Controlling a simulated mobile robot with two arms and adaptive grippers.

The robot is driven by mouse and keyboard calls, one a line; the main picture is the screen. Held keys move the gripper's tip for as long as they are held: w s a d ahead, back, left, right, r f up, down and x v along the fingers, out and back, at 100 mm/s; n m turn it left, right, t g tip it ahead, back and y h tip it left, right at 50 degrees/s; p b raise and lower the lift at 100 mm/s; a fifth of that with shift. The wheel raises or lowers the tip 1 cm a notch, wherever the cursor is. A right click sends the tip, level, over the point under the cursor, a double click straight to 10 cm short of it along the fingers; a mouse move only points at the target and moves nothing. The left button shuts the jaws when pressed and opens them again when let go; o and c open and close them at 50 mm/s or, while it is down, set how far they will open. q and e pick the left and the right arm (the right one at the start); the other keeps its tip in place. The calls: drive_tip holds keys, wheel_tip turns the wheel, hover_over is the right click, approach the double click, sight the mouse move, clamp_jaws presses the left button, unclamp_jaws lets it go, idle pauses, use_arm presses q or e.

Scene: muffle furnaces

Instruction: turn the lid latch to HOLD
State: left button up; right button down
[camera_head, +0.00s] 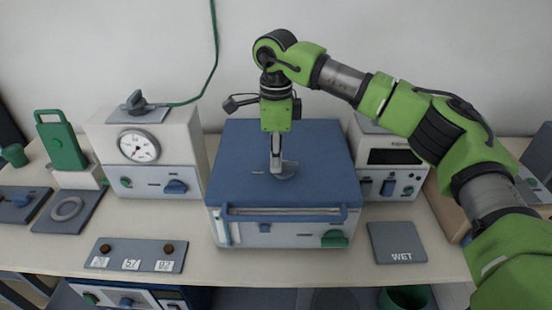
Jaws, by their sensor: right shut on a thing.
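A wide furnace with a blue top and a pale front (295,234) stands in the middle of the bench. The lid latch (286,174) is a small grey piece with a round base on the blue top (325,145). My right gripper (276,164) comes straight down from above and is shut on the latch. Its fingers hide part of the latch, so I cannot tell which way the latch points or read any HOLD mark. My left gripper is out of view.
A dial unit (140,146) with a green cable stands left of the furnace, and another unit (392,160) stands right, partly behind my arm. A WET plate (397,243) lies front right. A plate with numbered labels (136,255) lies front left.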

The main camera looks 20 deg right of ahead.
drive_tip(key=shift+r, duration=0.1)
drive_tip(key=c, duration=2.1)
unclamp_jaws()
wheel_tip(320, 180, up, 12)
